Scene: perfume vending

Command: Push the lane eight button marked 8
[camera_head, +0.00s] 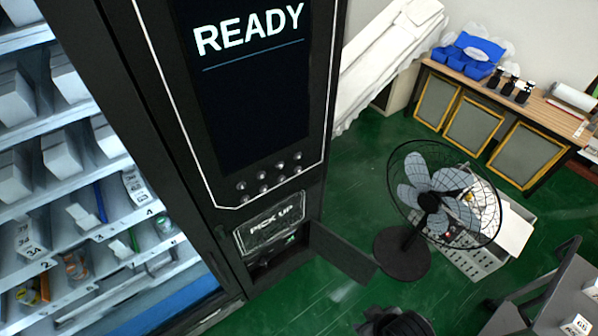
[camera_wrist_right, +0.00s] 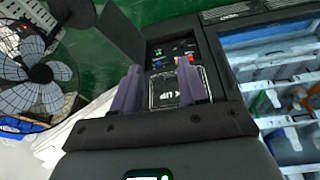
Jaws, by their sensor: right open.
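The black vending machine (camera_head: 160,130) fills the left of the head view. Its panel carries two short rows of small round silver buttons (camera_head: 262,182) below a dark screen reading READY (camera_head: 250,30). The button numbers are too small to read, so I cannot tell which is marked 8. My right gripper (camera_wrist_right: 160,85) shows in the right wrist view with its two purple fingers apart and nothing between them. The PICK UP panel (camera_wrist_right: 170,90) appears upside down beyond the fingers. No button shows clearly in that view. My left gripper is not in view.
An open dark flap (camera_head: 342,255) sticks out beside the PICK UP opening (camera_head: 270,232). A standing fan (camera_head: 430,205) is to its right on the green floor. A wooden bench (camera_head: 510,110) stands at the back right. A grey cart (camera_head: 560,300) is at lower right.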

